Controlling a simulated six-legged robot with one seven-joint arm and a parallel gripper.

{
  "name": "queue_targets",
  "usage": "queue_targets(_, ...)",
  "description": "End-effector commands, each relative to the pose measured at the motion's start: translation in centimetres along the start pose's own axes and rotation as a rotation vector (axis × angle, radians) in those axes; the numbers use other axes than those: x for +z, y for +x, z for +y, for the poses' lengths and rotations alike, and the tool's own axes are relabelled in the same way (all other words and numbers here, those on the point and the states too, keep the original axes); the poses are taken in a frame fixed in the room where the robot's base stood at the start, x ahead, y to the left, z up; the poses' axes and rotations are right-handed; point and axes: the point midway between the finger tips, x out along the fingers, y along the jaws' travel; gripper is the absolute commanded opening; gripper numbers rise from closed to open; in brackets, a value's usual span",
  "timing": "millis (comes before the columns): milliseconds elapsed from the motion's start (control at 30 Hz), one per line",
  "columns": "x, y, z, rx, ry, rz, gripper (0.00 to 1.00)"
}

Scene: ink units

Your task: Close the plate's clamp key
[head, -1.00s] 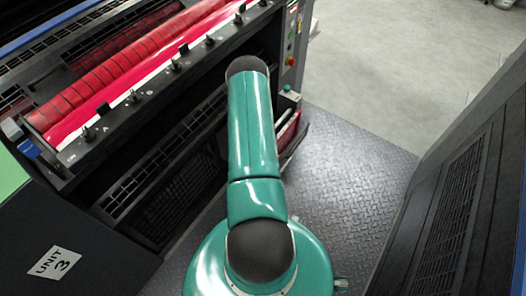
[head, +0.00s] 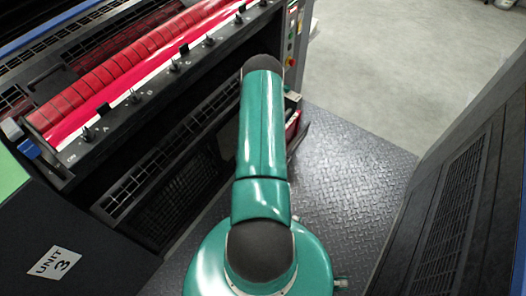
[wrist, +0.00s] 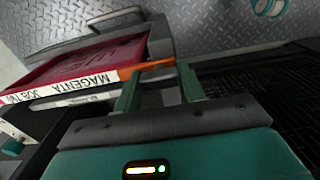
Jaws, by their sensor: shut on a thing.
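In the wrist view my gripper (wrist: 157,76) has its two green fingers on an orange bar-shaped thing (wrist: 146,68), which spans between the fingertips. I cannot tell whether the orange thing is the clamp key. It is beside a red tray (wrist: 75,66) with a white label reading MAGENTA. In the head view the pink-red plate (head: 88,113) with a white edge lies along the press cylinder. A dark clamp bar (head: 118,116) with lettered marks and several small upright keys runs beside it. My gripper is hidden in the head view behind my arm.
The press unit (head: 60,215) marked UNIT 3 stands at the left. Another dark machine panel (head: 450,200) stands at the right. Between them is a walkway of tread plate (head: 345,170). Bare concrete floor (head: 375,60) lies beyond.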

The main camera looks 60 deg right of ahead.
Motion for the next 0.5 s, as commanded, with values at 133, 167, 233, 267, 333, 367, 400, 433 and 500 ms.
queue_targets(133, 0.02, -0.01, 0.06, 0.001, -0.006, 0.0, 0.17)
queue_targets(167, 0.02, -0.01, 0.06, 0.001, -0.006, 0.0, 0.17)
queue_targets(233, 0.02, -0.01, 0.06, 0.001, -0.006, 0.0, 0.17)
queue_targets(267, 0.02, -0.01, 0.06, 0.001, -0.006, 0.0, 0.17)
queue_targets(333, 0.03, -0.01, 0.06, 0.001, -0.006, -0.001, 0.17)
queue_targets(367, 0.03, -0.01, 0.06, 0.001, -0.006, -0.001, 0.44)
queue_targets(400, 0.03, -0.01, 0.05, 0.001, -0.005, -0.001, 0.52)
queue_targets(433, 0.02, -0.01, 0.05, 0.001, -0.005, -0.001, 0.58)
queue_targets(500, 0.02, 0.0, 0.04, 0.001, -0.005, -0.001, 0.62)
